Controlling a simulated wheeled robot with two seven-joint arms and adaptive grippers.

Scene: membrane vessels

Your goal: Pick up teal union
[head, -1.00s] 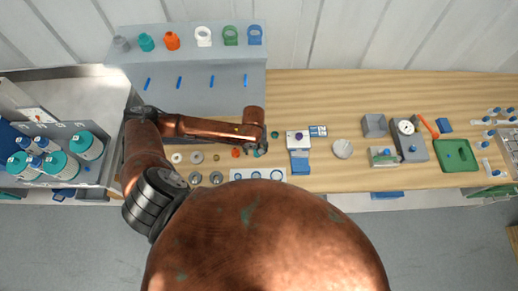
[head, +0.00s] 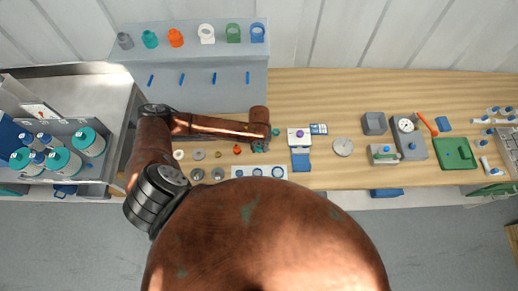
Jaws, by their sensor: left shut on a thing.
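The teal union (head: 260,149) shows as a small teal bit at the tip of my left gripper (head: 259,144), over the wooden bench. My left gripper points down and is shut on it. The fingers are small and mostly hidden under my copper-coloured wrist, so the exact hold cannot be seen. My right gripper is not in view.
An orange fitting (head: 237,150) and several grey discs lie left of the gripper. A small green-teal piece (head: 276,132) lies to its right. A white plate with blue rings (head: 236,174) is in front. A grey rack (head: 200,97) stands behind.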

